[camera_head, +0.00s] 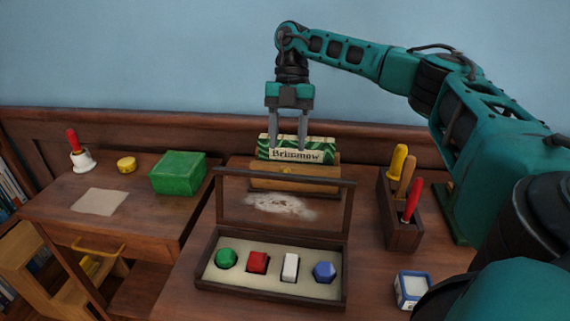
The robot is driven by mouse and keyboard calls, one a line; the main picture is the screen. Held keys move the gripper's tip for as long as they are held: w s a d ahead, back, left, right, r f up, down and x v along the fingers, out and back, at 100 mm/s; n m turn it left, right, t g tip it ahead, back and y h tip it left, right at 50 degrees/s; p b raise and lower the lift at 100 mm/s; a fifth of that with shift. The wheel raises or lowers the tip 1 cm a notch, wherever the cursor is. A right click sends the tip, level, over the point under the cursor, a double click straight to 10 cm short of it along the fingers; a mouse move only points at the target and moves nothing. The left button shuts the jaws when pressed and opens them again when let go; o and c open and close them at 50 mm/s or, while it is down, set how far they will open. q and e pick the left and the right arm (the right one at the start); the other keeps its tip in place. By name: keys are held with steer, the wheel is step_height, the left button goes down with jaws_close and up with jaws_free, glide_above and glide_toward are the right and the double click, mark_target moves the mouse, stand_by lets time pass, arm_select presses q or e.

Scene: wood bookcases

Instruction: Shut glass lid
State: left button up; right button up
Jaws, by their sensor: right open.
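A dark wooden display box (212,284) sits on the desk with its glass lid (219,203) standing raised at the back edge. The lid is a dark frame around a clear pane, and a pale smudge shows at the pane. Inside the box are a green piece (226,258), a red piece (258,262), a white piece (290,267) and a blue piece (323,272). My right gripper (288,145) points down, open, behind and above the lid's top edge, in front of the "Brimmow" sign. It appears empty. My left gripper is not in view.
The green "Brimmow" sign (297,154) stands in a wooden holder (295,181) behind the lid. A tool caddy (402,235) with colored handles stands right, and a small blue-white box (412,289) front right.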

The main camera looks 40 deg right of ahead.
steer(key=x, duration=0.5)
steer(key=shift+s+a+f, duration=0.1)
steer(key=shift+a+f, duration=0.05)
steer(key=shift+f, duration=0.15)
steer(key=shift+c, duration=0.3)
jaws_close()
